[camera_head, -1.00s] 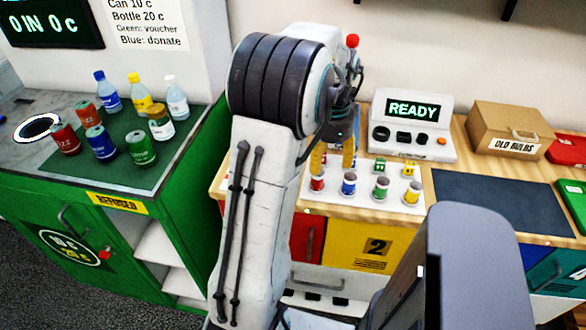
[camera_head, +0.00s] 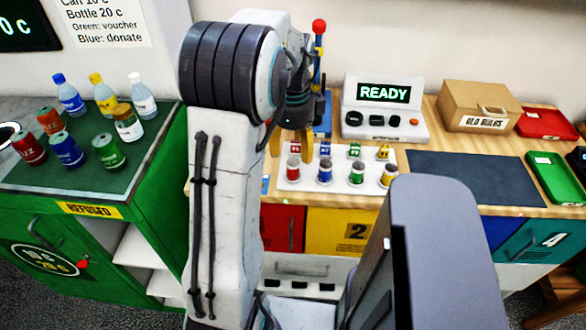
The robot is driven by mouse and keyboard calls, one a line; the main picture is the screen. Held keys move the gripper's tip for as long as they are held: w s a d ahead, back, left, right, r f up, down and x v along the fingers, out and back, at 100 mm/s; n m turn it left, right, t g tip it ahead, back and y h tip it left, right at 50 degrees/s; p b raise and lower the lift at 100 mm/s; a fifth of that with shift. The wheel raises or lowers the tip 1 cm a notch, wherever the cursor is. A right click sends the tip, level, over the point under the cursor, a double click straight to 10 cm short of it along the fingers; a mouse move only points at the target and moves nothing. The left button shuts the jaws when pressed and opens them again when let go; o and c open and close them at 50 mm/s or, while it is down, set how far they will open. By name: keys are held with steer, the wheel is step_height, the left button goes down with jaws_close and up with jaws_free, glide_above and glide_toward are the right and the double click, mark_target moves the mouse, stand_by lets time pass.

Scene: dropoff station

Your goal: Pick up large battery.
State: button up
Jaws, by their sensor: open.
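Several short cylinders with grey metallic tops, which look like batteries, stand upright in a front row on a white board (camera_head: 340,187): red (camera_head: 293,169), blue (camera_head: 324,173), green (camera_head: 357,174) and yellow (camera_head: 389,177). Smaller blocky pieces in blue (camera_head: 325,150), green (camera_head: 355,150) and yellow (camera_head: 383,152) stand behind them. I cannot tell which is the large battery. My gripper (camera_head: 290,143) points down with its yellow fingers apart and empty. In the picture it is just above the red cylinder and covers the board's back left part. Its height is unclear.
A console reading READY (camera_head: 384,105) stands behind the board. A dark mat (camera_head: 475,178), a box marked OLD BULBS (camera_head: 483,107) and red (camera_head: 545,123) and green (camera_head: 553,175) trays lie right. Cans and bottles stand on the green counter (camera_head: 140,165) at left.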

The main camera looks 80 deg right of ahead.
mark_target(293, 161)
steer(key=shift+w+d+f, duration=0.1)
steer(key=shift+d+f, duration=0.05)
steer(key=shift+f, duration=3.15)
jaws_close()
